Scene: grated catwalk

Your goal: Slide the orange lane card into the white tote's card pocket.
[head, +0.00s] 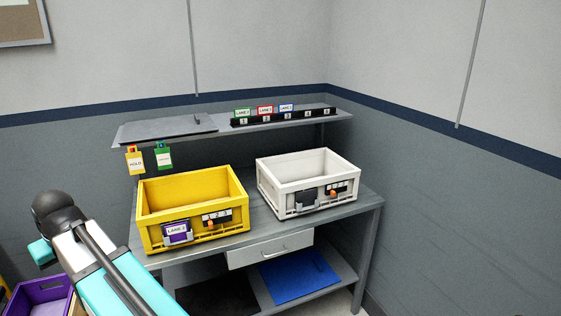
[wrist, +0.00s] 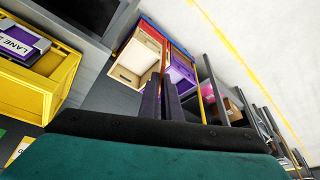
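The white tote (head: 282,188) stands on the right part of the workbench. A black card pocket (head: 306,198) is on its front, and I see no card in it. A black strip with small white tags and an orange piece (head: 333,191) is beside the pocket. In the head view my arm reaches in at the lower left, and the fingers do not show.
A yellow tote (head: 165,190) with a purple lane card (head: 177,232) stands left of the white one. The shelf (head: 170,138) above bears a black numbered rack (head: 284,118) with green, red and blue cards. Tags hang from its left end. A purple bin (head: 45,292) is at lower left.

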